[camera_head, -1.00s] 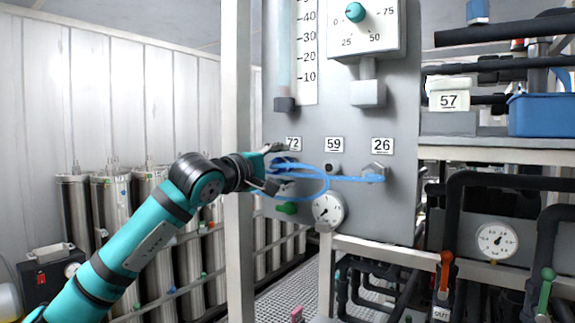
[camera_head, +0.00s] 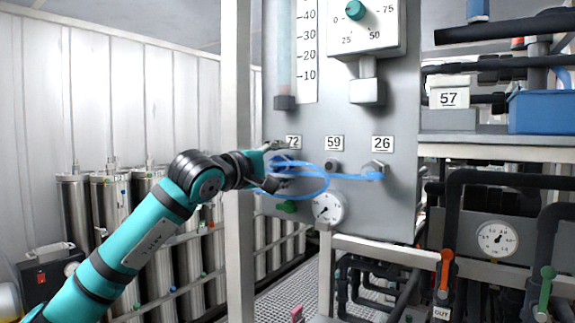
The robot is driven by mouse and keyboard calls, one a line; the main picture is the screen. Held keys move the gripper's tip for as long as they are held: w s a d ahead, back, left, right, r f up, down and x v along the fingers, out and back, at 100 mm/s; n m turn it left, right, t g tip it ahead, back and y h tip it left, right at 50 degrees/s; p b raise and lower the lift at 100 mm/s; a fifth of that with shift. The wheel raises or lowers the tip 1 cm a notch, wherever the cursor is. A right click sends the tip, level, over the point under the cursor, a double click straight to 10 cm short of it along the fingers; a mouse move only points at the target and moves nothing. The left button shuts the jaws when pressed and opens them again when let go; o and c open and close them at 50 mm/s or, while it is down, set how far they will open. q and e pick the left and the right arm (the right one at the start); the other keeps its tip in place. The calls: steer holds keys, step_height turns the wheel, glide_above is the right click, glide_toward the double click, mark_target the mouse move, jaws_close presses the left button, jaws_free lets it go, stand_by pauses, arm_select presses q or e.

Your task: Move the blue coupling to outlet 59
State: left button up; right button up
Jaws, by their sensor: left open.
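The blue coupling (camera_head: 281,164) is at the outlet under label 72 on the grey panel. A looped blue hose (camera_head: 318,191) runs from it to the fitting under label 26 (camera_head: 375,171). Outlet 59 (camera_head: 332,166) is the dark round port under label 59, between the two, with nothing plugged in; the hose passes just below it. My left gripper (camera_head: 278,164) is open, its fingers above and below the coupling, partly hiding it. Whether the fingers touch it I cannot tell. My right gripper does not show.
A white round gauge (camera_head: 327,208) and a green handle (camera_head: 287,207) sit below the outlets. A pale upright post (camera_head: 237,160) stands at the panel's left edge, close to my left wrist. A control box with a teal knob (camera_head: 355,11) is above.

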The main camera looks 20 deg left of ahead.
arm_select(q)
steer(key=shift+c, duration=0.4)
jaws_close()
steer(key=shift+f, duration=0.2)
steer(key=shift+s+a+b, duration=0.1)
steer(key=shift+s+b, duration=0.1)
steer(key=shift+b, duration=0.15)
steer(key=shift+r+b+v, duration=0.2)
steer(key=shift+b+v, duration=0.1)
steer(key=shift+v, duration=0.6)
steer(key=shift+s+a+f+b, duration=0.1)
steer(key=shift+s+b, duration=0.2)
steer(key=shift+b, duration=0.05)
